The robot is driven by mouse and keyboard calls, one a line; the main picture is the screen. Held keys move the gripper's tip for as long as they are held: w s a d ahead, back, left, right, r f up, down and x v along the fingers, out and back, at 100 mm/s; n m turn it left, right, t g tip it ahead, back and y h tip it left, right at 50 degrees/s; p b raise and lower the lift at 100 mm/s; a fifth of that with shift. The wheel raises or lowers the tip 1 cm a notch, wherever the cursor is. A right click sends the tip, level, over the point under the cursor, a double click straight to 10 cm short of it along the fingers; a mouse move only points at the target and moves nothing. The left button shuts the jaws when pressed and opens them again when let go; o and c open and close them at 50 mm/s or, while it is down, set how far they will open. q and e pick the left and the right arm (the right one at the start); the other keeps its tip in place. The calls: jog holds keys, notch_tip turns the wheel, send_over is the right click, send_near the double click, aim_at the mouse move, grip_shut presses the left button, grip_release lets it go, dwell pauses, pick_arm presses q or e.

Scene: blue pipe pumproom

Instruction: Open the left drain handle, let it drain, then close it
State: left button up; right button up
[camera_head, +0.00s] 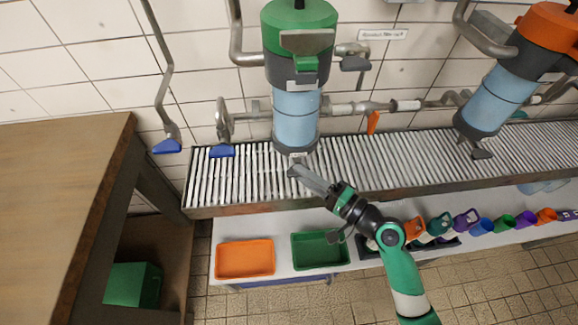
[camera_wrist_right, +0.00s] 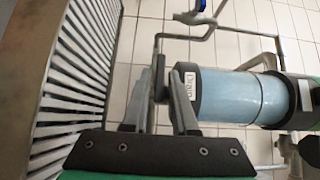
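The left vessel (camera_head: 296,120) has a green top and a pale blue body, and hangs above the slatted grate. Its drain outlet (camera_head: 297,158) is at the bottom, over the grate. In the right wrist view the vessel (camera_wrist_right: 235,97) lies sideways with a label reading "Drain" (camera_wrist_right: 190,84). My right gripper (camera_head: 298,170) reaches up to this outlet. In the wrist view its two fingers (camera_wrist_right: 161,88) lie either side of a dark part, the drain handle (camera_wrist_right: 159,66). Whether they press on it cannot be told. No flowing liquid is visible. My left gripper is out of view.
A second vessel (camera_head: 497,97) with an orange top hangs at the right. Pipes with blue handles (camera_head: 221,151) and an orange handle (camera_head: 373,122) run along the tiled wall. Orange (camera_head: 245,258) and green trays (camera_head: 320,250) and several cups stand on the shelf below. A wooden table (camera_head: 55,200) is at left.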

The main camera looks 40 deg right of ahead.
aim_at(291, 167)
jog(key=w, duration=0.4)
jog(key=shift+w+a, duration=0.3)
jog(key=shift+c, duration=0.3)
grip_shut()
